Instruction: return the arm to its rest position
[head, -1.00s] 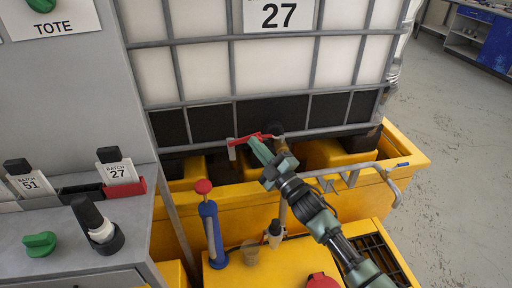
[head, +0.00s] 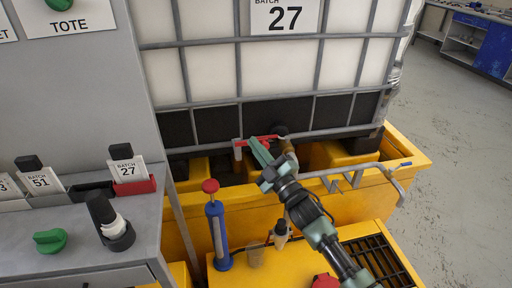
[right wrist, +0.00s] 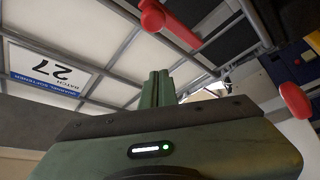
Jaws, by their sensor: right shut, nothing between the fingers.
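My right gripper (head: 262,152) is in the middle of the head view, close to the red valve handle (head: 262,138) at the foot of the caged tote (head: 215,75). I cannot tell from the head view whether they touch. In the right wrist view the gripper's fingers (right wrist: 157,88) are together with nothing between them, and a red handle (right wrist: 170,24) shows beyond them, apart from the tips. My right arm reaches in from the lower right over the yellow bund. My left gripper is not in view.
A yellow bund (head: 418,160) with a grey pipe rail (head: 345,172) surrounds the tote's foot. A blue pump tube with a red knob (head: 217,235) stands in front. A grey cabinet (head: 95,235) with batch cards (head: 128,170) is at left. Open floor (head: 455,120) lies at right.

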